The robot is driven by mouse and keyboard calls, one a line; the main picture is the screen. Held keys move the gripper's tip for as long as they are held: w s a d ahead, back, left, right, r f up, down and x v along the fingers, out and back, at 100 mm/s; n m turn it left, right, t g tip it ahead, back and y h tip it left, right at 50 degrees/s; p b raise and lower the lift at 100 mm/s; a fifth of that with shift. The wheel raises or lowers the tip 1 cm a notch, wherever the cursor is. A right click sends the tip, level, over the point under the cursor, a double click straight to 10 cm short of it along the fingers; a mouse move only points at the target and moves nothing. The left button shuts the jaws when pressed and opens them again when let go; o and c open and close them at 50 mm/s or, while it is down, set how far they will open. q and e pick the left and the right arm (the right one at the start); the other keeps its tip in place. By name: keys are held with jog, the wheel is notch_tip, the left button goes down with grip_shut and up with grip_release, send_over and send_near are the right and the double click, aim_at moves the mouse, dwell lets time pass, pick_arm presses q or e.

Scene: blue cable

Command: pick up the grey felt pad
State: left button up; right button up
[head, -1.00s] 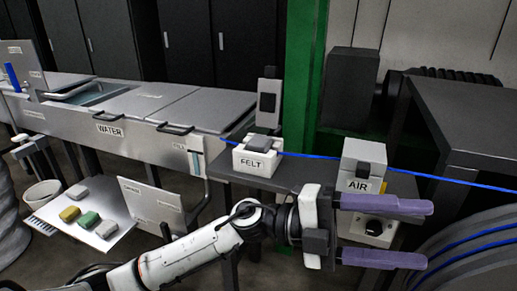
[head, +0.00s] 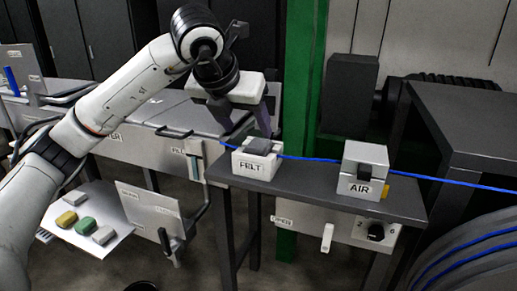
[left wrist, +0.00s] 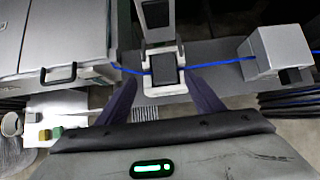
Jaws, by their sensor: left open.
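The grey felt pad (head: 258,146) sits in the top of a white block marked FELT (head: 250,168) on the dark bench. It also shows in the left wrist view (left wrist: 165,75), in its white holder. My left gripper (head: 264,122) is open and empty, just above and behind the pad in the head view. In the left wrist view its purple fingers (left wrist: 160,86) spread to either side of the pad's holder, apart from the pad. The blue cable (head: 325,160) runs by the FELT block to the AIR block. My right gripper is not in view.
A white block marked AIR (head: 365,172) stands to the right on the dark bench (head: 310,186). A green post (head: 301,80) rises behind. A white tray (head: 125,226) with several small blocks lies lower left.

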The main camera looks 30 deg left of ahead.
aim_at(258, 143)
pick_arm(q)
jog(key=x, duration=0.4)
jog(key=p+x, duration=0.1)
jog(key=x, duration=0.2)
jog(key=shift+w+d, duration=0.2)
jog(key=shift+d, duration=0.15)
jog(key=c, duration=1.1)
